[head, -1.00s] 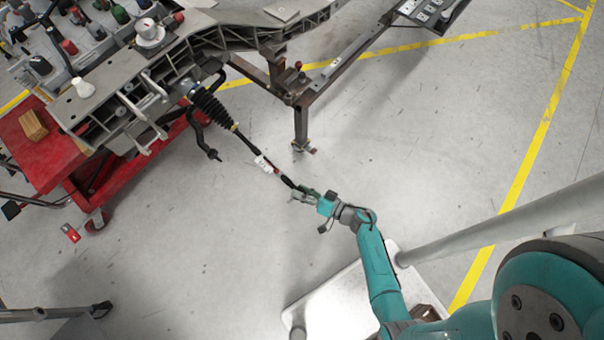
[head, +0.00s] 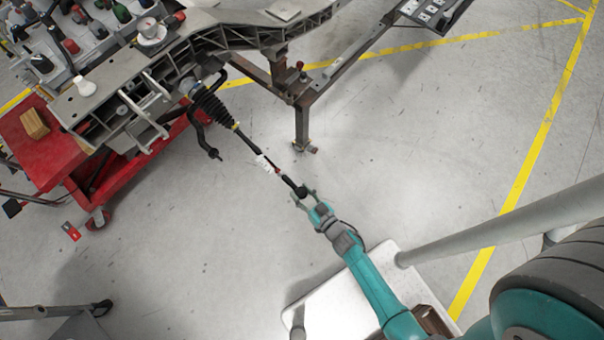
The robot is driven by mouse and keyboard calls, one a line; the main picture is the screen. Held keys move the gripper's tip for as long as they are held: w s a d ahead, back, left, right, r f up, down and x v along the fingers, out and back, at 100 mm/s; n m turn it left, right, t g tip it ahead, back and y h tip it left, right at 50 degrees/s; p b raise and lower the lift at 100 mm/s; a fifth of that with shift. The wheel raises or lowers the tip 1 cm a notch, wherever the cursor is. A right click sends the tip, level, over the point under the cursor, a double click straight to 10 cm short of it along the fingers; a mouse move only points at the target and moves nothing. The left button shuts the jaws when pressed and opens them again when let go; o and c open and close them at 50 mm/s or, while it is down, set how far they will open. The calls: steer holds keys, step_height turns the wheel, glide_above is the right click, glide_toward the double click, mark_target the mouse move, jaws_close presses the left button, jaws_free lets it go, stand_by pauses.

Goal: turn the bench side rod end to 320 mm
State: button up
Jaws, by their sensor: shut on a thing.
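The steering rod (head: 252,150) runs from the black ribbed boot (head: 212,105) on the chassis fixture down to the right. A white tag (head: 266,163) hangs on the rod, with a small red part just beyond it. The dark rod end (head: 300,190) is at the rod's outer tip. My gripper (head: 304,196) is shut on the rod end, coming from the lower right. The fingers partly hide the rod end. No length reading can be made out.
The chassis frame (head: 230,40) fills the top left on a brown metal stand (head: 302,125). A black curved bar (head: 203,140) hangs beside the boot. A red cart (head: 40,160) stands at left.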

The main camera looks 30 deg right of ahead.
steer(key=shift+w+a+n+t+h, duration=0.15)
steer(key=shift+n+t+h, duration=0.25)
steer(key=shift+h, duration=0.35)
steer(key=shift+a+n+t+h, duration=0.15)
steer(key=shift+n+t+h, duration=0.2)
steer(key=shift+h, duration=0.4)
steer(key=n+h, duration=0.1)
steer(key=t+h, duration=0.1)
steer(key=shift+a+n+h, duration=0.2)
steer(key=shift+n+h, duration=0.15)
steer(key=shift+h, duration=0.05)
steer(key=shift+w+a+n+t+h, duration=0.1)
steer(key=shift+n+t+h, duration=0.65)
steer(key=shift+n+h, duration=0.25)
steer(key=shift+f+n+t+h, duration=0.1)
steer(key=shift+n+t+h, duration=0.45)
steer(key=shift+n, duration=0.25)
steer(key=shift+f+n+t+h, duration=0.15)
steer(key=shift+n+t+h, duration=0.25)
steer(key=shift+n, duration=0.3)
steer(key=o, duration=1.1)
steer(key=shift+o, duration=0.3)
